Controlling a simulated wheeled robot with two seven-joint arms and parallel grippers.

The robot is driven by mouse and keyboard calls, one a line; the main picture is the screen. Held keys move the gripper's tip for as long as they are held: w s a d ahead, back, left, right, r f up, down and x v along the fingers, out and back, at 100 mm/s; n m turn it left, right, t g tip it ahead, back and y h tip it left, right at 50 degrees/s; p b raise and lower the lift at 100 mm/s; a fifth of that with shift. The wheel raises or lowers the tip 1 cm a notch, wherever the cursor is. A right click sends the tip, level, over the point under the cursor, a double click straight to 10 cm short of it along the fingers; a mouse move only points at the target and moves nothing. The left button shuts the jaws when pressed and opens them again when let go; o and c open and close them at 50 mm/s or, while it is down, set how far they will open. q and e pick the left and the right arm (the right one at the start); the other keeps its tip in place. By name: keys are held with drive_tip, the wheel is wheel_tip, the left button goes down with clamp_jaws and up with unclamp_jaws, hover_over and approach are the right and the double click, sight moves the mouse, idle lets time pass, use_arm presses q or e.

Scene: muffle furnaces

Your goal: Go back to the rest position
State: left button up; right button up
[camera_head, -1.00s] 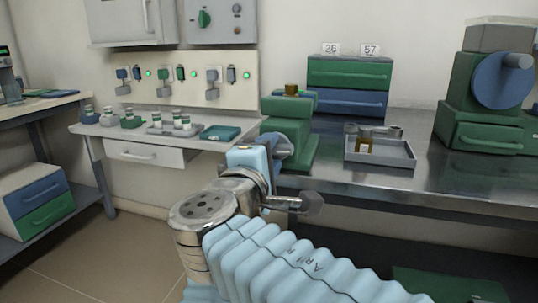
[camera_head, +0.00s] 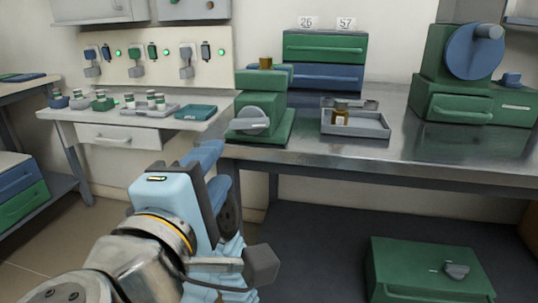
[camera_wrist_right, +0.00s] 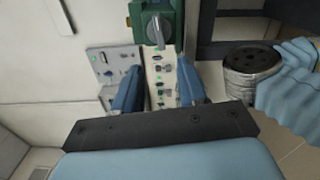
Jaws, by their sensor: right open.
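My right gripper (camera_head: 207,158) is in the left-centre of the head view, in front of the bench's left end, with its light-blue housing towards me. Its blue fingers are partly hidden behind that housing. In the right wrist view my right gripper (camera_wrist_right: 158,97) shows two blue fingers apart with nothing between them. The green device with a grey knob (camera_head: 255,120) stands beyond the gripper on the bench's left end. It also shows in the wrist view (camera_wrist_right: 155,22), beyond the fingertips. My left gripper is in neither view.
A steel bench (camera_head: 300,156) carries a grey tray (camera_head: 358,127) with small brown bottles, green and blue drawers (camera_head: 323,48) and a larger green machine (camera_head: 440,80). A side table (camera_head: 70,115) holds small jars. A green box (camera_head: 420,262) is below the bench.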

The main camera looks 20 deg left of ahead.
drive_tip(key=shift+w, duration=0.1)
drive_tip(key=w+d+f+g+h+p, duration=0.15)
drive_tip(key=w+f+g, duration=0.25)
drive_tip(key=w+f, duration=0.8)
drive_tip(key=w+d+f+m+g+h+p, duration=0.15)
drive_tip(key=d+f+g, duration=0.25)
drive_tip(key=f, duration=0.7)
drive_tip(key=w+d+f+m+g+h+p, duration=0.1)
drive_tip(key=w+d+f+m+g, duration=0.2)
drive_tip(key=f, duration=0.8)
drive_tip(key=s+d+f+m+g+y+p, duration=0.2)
drive_tip(key=s+d+f+m, duration=0.4)
drive_tip(key=d+f+m, duration=0.3)
drive_tip(key=s+d+f+m+g+y+p, duration=0.1)
drive_tip(key=s+d+f+m+g+p, duration=0.2)
drive_tip(key=s+d+f+m, duration=0.3)
drive_tip(key=d+f+m+p, duration=0.1)
drive_tip(key=d+f+m, duration=0.3)
drive_tip(key=d+f, duration=0.3)
drive_tip(key=shift+d+f+g+y, duration=0.2)
drive_tip(key=shift+d+g+y, duration=0.15)
drive_tip(key=shift+d, duration=1.05)
drive_tip(key=shift+w+m, duration=0.1)
drive_tip(key=shift+m, duration=0.15)
